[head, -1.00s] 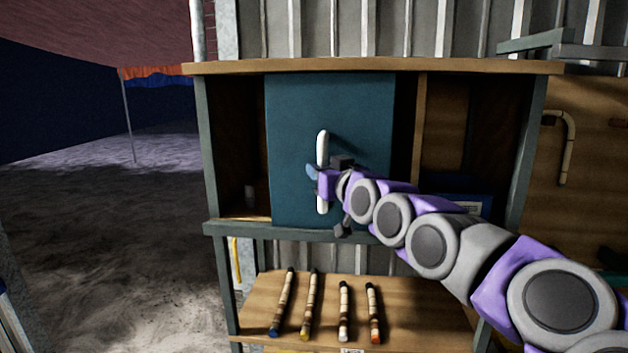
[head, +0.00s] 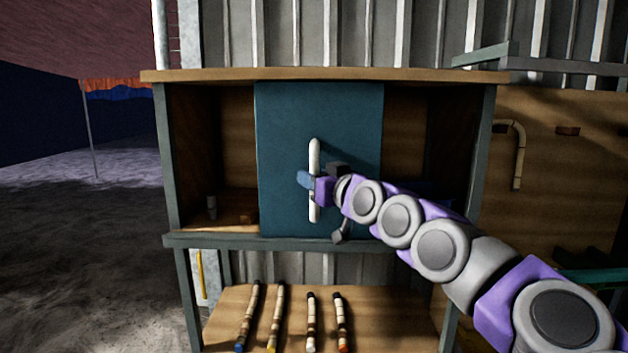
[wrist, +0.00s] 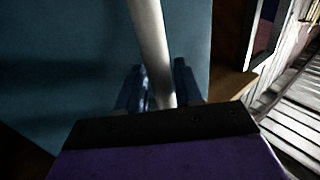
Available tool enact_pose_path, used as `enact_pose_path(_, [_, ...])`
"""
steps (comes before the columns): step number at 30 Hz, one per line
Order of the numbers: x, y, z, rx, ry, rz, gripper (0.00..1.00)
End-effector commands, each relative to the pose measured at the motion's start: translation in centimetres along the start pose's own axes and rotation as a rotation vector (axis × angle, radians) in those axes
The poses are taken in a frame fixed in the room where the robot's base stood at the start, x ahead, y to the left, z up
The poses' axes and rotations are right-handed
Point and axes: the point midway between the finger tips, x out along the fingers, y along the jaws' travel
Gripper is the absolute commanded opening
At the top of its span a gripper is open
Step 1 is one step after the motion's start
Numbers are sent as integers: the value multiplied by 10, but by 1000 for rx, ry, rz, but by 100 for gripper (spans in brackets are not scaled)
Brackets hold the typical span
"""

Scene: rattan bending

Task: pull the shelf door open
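The teal shelf door (head: 285,120) stands in the front of the wooden cabinet, with open compartments showing on both sides of it. Its white vertical bar handle (head: 314,155) is upright on the door. My gripper (head: 309,182) reaches in from the right and is at the middle of the handle. In the wrist view the handle (wrist: 149,40) passes between the two dark fingers of my gripper (wrist: 158,88), which close in on both its sides. The exact contact is partly hidden by the gripper body.
The cabinet (head: 320,76) has a left compartment (head: 237,130) with small items at its bottom. Several banded rattan sticks (head: 311,320) lie on the lower shelf (head: 380,310). A curved rattan piece (head: 519,155) is on the board at right. The floor at left is clear.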

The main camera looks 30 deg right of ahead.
Motion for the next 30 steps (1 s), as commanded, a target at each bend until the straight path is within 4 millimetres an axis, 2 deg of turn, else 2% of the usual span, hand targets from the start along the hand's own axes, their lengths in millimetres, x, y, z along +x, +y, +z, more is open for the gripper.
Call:
enact_pose_path(3, [0, 0, 0, 0, -1, 0, 46])
enact_pose_path(13, [1, -1, 1, 1, -2, -1, 46])
enact_pose_path(17, [-5, -1, 1, 1, -2, -1, 46])
enact_pose_path(20, [-18, 1, 1, 1, 1, 1, 46])
enact_pose_path(30, [-89, 2, 1, 1, 3, 2, 46])
